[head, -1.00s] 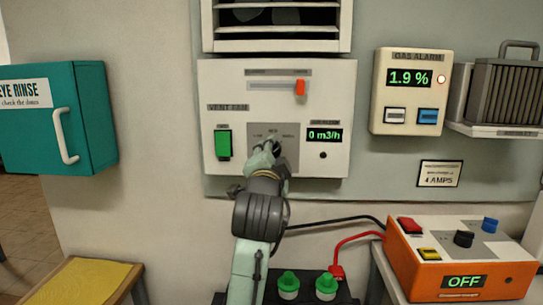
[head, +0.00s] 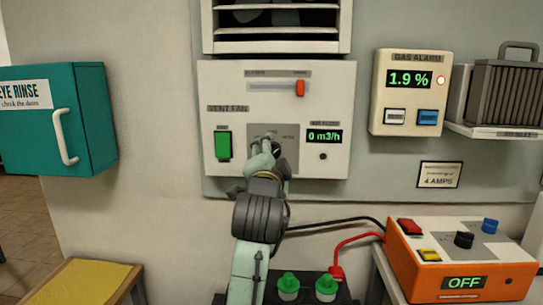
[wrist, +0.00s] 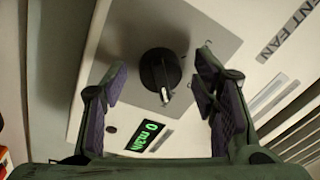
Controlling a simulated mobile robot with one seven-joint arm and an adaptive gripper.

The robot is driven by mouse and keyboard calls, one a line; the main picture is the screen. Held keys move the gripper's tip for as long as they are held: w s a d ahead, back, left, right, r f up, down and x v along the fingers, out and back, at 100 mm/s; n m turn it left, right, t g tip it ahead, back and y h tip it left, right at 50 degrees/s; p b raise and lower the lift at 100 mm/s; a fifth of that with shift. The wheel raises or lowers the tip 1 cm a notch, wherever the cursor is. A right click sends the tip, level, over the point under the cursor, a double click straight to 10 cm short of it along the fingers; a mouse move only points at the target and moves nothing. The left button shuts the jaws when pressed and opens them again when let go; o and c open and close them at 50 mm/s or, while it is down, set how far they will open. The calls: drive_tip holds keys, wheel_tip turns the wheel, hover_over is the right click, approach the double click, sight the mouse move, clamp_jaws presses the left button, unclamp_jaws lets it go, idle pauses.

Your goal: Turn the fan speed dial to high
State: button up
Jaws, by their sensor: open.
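The fan speed dial is a round black knob (wrist: 160,72) with a pale pointer mark, on a grey plate (wrist: 197,30) of the vent fan panel (head: 328,88). In the wrist view the knob lies between and beyond the two fingers of my gripper (wrist: 158,98), with a gap on each side. My gripper is open and empty and does not appear to touch the knob. In the head view my gripper (head: 268,150) is in front of the plate and hides most of the dial. The airflow display (head: 324,135) reads 0 m3/h.
A green switch (head: 223,146) is left of the dial, and an orange slider (head: 300,88) is above it. A gas alarm (head: 410,92) reads 1.9 %. An orange box (head: 460,262) reading OFF stands at lower right. Green-capped battery terminals (head: 288,286) are below my arm.

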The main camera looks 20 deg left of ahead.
drive_tip(key=v, duration=1.2)
